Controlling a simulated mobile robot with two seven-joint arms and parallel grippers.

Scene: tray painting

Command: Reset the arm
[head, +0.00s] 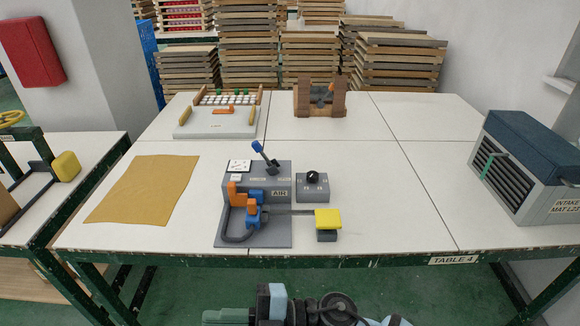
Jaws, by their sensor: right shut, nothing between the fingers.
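My right arm (335,307) comes in low along the bottom edge of the head view, in front of the table and below its front edge. My right gripper (212,316) points left, is shut and holds nothing. It is apart from everything on the table, and the frame's bottom edge cuts off part of the arm. My left gripper is out of view.
The white table (375,200) holds a grey air fixture (270,232) with a blue-tipped lever (258,148) and a yellow pad (327,218). A tan sheet (145,190) lies left, a control box (313,188) beside the fixture, and an intake unit (530,170) right.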

